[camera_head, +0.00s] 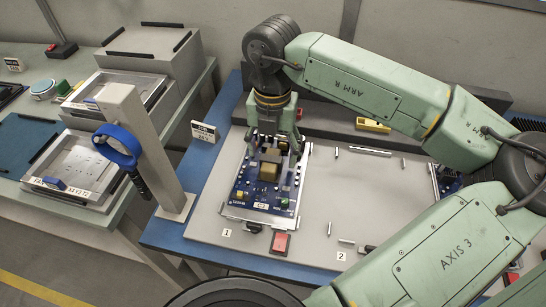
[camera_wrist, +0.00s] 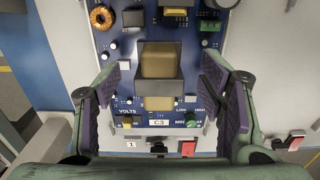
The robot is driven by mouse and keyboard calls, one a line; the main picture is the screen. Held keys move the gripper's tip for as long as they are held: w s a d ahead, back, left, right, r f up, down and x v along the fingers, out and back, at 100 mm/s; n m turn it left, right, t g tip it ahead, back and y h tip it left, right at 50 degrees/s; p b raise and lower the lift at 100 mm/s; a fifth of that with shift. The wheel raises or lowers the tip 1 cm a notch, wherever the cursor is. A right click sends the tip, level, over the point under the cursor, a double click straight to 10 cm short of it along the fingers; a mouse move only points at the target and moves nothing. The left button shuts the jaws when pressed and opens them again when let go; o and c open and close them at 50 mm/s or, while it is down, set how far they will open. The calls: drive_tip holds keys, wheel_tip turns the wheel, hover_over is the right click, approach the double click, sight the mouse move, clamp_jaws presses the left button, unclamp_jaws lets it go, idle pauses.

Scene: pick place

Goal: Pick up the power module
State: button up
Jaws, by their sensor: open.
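A blue circuit board (camera_head: 246,190), seemingly the power module, lies in station 1 on the grey work surface. It carries a tan block (camera_head: 269,170) in a grey metal bracket, with small parts and a "C3" label around it. My gripper (camera_head: 272,148) is above the rear part of the board, pointing down, and hides some of it. In the wrist view, the open, empty jaws (camera_wrist: 166,92) stand on both sides of the board (camera_wrist: 190,58), with the tan block (camera_wrist: 161,60) between them. Whether the fingers touch the board cannot be told.
A red button (camera_head: 281,243) sits in front. A post with a blue ring (camera_head: 117,145) stands left. A yellow part (camera_head: 373,125) lies at the back.

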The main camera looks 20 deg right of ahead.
drive_tip(key=shift+f, duration=1.35)
drive_tip(key=shift+c, duration=0.4)
clamp_jaws()
drive_tip(key=shift+w+r, duration=0.1)
